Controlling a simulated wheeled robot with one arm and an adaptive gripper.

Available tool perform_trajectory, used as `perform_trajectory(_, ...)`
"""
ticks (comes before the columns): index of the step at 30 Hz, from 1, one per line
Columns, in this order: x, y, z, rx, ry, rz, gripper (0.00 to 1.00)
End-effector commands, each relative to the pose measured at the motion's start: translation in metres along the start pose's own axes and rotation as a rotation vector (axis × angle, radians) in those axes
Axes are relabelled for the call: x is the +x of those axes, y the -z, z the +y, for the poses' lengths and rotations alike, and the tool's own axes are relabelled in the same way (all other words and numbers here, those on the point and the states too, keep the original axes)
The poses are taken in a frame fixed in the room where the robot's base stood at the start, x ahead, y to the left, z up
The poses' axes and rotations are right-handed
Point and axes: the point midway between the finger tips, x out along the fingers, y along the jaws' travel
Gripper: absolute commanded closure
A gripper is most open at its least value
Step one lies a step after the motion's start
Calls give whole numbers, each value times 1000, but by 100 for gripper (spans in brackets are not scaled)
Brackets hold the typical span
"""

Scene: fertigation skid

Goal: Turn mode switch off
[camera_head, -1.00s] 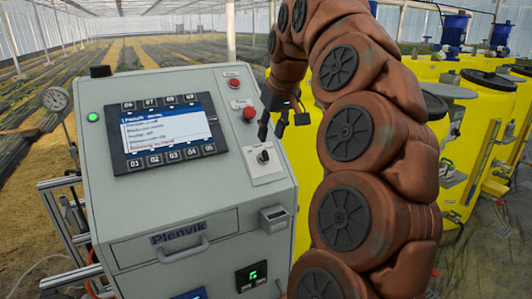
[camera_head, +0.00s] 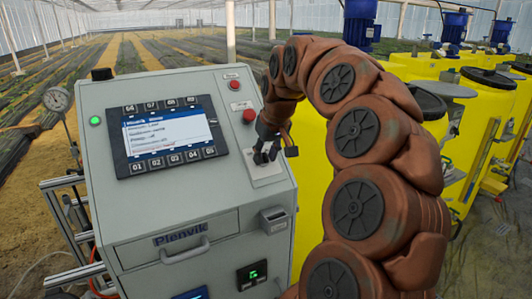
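The mode switch is a dark knob (camera_head: 262,158) on a pale square plate (camera_head: 267,174), on the right part of the grey control cabinet's sloped face. My gripper (camera_head: 267,153) is down at the switch, its dark fingers on either side of the knob or very close to it. The fingers hide much of the knob, so I cannot tell its position or whether they press on it. The screen (camera_head: 168,137) on the cabinet is lit with lines of text too small to read surely.
Red buttons (camera_head: 235,86) sit above the switch plate. A drawer with a handle (camera_head: 184,250) and a small grey box (camera_head: 273,219) are below. A green lamp (camera_head: 95,121) glows at upper left. Yellow tanks (camera_head: 465,130) stand behind my arm at right.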

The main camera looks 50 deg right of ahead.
Motion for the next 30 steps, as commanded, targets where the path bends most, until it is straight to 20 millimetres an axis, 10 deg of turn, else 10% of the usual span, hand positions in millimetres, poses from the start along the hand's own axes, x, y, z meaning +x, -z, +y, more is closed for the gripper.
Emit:
perform_trajectory(7,0,0,0,0,0,0,67)
perform_trajectory(17,0,0,0,0,0,-1,100)
perform_trajectory(30,2,-1,0,-40,-15,1,100)
